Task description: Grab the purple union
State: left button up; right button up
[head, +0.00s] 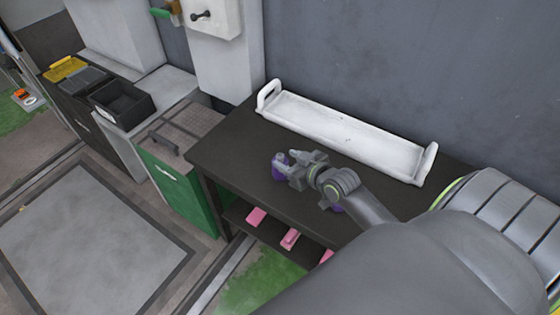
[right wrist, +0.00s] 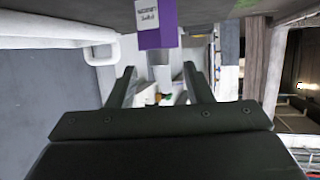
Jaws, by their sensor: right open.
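A purple piece (head: 279,161) stands on the dark table, left of my right gripper (head: 297,170) and close to its fingers in the head view. In the right wrist view a purple block with a white label (right wrist: 157,38) shows at the top, above the gap between the fingers. My right gripper (right wrist: 158,72) is open, with nothing between its fingers. A second purple patch (head: 336,208) shows under my right arm, mostly hidden. I cannot tell from the pictures which purple piece is the union. My left gripper is not in view.
A long white tray with raised end handles (head: 340,135) lies behind the gripper on the dark table (head: 232,150). Several pink pieces (head: 256,216) lie on the shelf below. A green cabinet (head: 183,190) and a black bin (head: 122,104) stand left. The table's left end is clear.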

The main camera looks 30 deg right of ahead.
aim_at(282, 158)
jog(key=shift+x, duration=3.05)
jog(key=shift+d, duration=0.1)
grip_shut()
